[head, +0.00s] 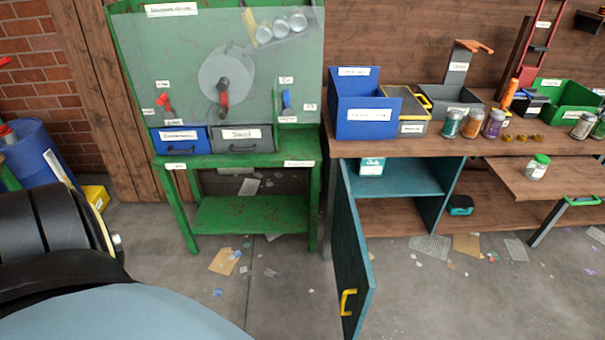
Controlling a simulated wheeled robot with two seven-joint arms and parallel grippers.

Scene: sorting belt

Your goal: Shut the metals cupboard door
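A cupboard (412,178) with teal shelf and side stands under the wooden workbench in the middle of the head view. Its dark teal door (347,245) is wide open, swung out toward me from the left side of the cupboard. A yellow handle (346,302) sits low on the door near its free edge. I cannot read a metals label on it. A small labelled teal and white box (372,167) stands on the shelf inside. Neither of my grippers is in view; only dark and pale blue parts of my own body show at the lower left.
A green bench (240,160) with drawers stands left of the door. The workbench (440,145) holds a blue bin (362,105), jars and a green bin (565,98). A pull-out board (548,183) with a jar juts out at right. Paper scraps litter the otherwise clear floor.

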